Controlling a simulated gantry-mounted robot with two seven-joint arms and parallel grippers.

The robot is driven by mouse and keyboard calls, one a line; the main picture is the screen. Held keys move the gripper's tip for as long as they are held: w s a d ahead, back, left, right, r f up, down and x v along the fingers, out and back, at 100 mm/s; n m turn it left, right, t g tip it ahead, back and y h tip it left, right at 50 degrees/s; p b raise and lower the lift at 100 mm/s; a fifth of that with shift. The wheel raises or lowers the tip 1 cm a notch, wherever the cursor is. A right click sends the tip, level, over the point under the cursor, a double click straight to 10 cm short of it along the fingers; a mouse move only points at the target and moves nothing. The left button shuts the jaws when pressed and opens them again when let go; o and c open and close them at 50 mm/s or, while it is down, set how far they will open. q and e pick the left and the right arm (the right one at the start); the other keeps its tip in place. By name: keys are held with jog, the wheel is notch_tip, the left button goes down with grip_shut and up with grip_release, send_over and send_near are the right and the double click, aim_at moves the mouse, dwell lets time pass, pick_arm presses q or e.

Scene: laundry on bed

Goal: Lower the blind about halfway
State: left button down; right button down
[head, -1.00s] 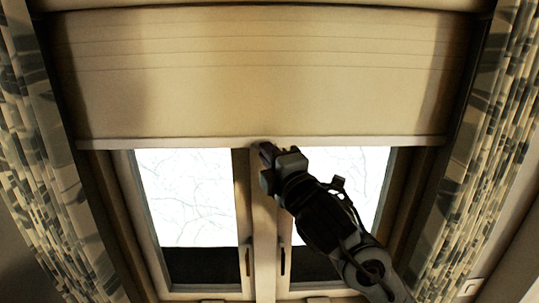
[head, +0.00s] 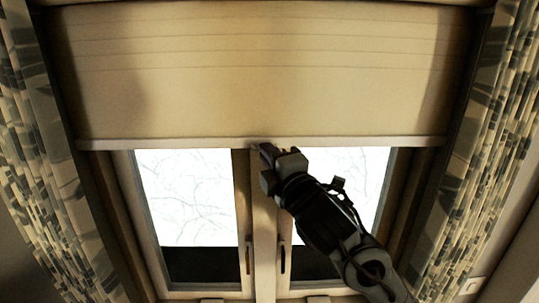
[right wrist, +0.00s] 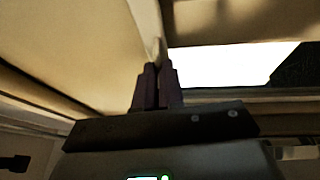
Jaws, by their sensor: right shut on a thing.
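The cream blind (head: 260,95) hangs over the upper part of the window in the head view. Its pale bottom rail (head: 180,143) runs level across the frame, with bare glass below it. My right gripper (head: 265,150) is at the middle of this rail, shut on it. In the right wrist view, the dark fingers (right wrist: 157,85) are close together, with the rail's edge (right wrist: 157,48) rising between their tips. The exact contact is small and dark. My left gripper is not in view.
Patterned curtains hang at the left (head: 40,190) and right (head: 485,150). Below the blind are two window panes (head: 185,195) with a middle post (head: 264,230) and handles (head: 282,260). My right arm crosses the right pane.

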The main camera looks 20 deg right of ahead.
notch_tip(320, 180, down, 22)
jog(key=b, duration=1.9)
jog(key=c, duration=1.2)
grip_release()
jog(key=shift+c, duration=0.2)
jog(key=shift+s, duration=0.1)
jog(key=s+f, duration=0.1)
jog(key=s, duration=0.9)
jog(key=shift+s+d+f, duration=0.15)
jog(key=shift+s+d, duration=0.1)
jog(key=shift+s, duration=0.05)
